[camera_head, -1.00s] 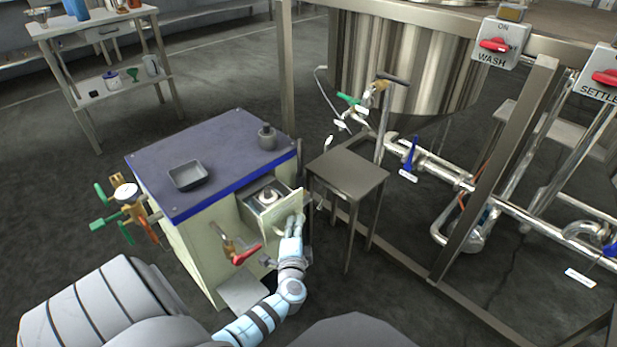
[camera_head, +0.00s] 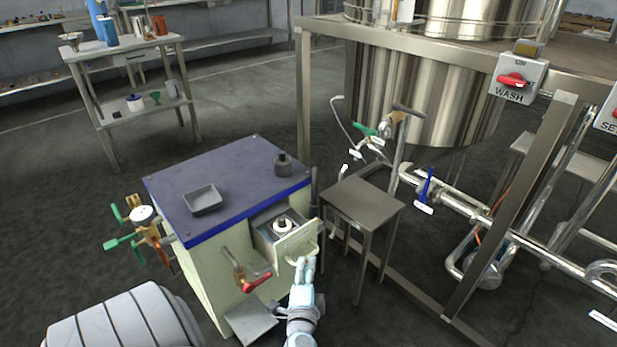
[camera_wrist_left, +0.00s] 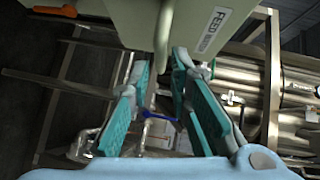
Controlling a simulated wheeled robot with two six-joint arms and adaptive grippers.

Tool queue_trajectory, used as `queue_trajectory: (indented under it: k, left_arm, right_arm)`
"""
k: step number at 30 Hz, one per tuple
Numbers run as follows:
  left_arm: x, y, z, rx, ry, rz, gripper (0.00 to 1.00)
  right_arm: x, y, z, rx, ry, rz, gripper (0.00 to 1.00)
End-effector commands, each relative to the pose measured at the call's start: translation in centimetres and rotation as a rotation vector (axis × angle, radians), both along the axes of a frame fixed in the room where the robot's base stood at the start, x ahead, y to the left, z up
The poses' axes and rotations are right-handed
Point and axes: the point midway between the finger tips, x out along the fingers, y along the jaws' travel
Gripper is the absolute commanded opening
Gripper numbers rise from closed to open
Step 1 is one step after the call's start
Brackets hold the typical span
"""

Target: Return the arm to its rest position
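My left gripper (camera_head: 304,266) is just in front of the pulled-out drawer (camera_head: 297,240) of the cream cabinet. In the left wrist view the teal fingers (camera_wrist_left: 162,95) of this gripper are spread apart, with nothing clamped between them. The drawer's pale handle (camera_wrist_left: 165,38) is just beyond the fingertips; I cannot tell whether they touch. The drawer front carries a label that begins with FEED (camera_wrist_left: 214,28). A small round metal object (camera_head: 282,226) sits inside the drawer. My right gripper is not in view.
The cabinet's blue top (camera_head: 235,178) holds a grey tray (camera_head: 203,200) and a dark weight-like object (camera_head: 283,165). A red-handled valve (camera_head: 256,282) projects left of the drawer. A metal stand (camera_head: 362,203) is close on the right. Pipes and a large tank (camera_head: 420,95) stand behind.

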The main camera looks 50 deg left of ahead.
Motion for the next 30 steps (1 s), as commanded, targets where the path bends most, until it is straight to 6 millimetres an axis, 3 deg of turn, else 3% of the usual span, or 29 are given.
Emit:
queue_trajectory:
  k: [6, 23, 26, 29, 30]
  left_arm:
    - [-2.1, -1.8, 0.4, -0.001, 0.000, 0.002, 0.18]
    - [-2.1, -1.9, 0.2, 0.007, 0.018, -0.004, 0.18]
    - [-2.7, -2.1, -2.7, -0.111, 0.072, 0.011, 0.18]
    - [-4.9, -3.5, -8.9, -0.366, 0.169, 0.048, 0.18]
    - [-6.3, -4.5, -11.8, -0.494, 0.214, 0.072, 0.18]
  right_arm:
    - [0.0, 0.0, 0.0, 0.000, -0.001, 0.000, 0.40]
    - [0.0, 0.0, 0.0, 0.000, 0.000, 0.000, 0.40]
    - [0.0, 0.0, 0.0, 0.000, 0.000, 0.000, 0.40]
    - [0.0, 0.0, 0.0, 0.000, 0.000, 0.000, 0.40]
    - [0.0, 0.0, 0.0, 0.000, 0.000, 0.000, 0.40]
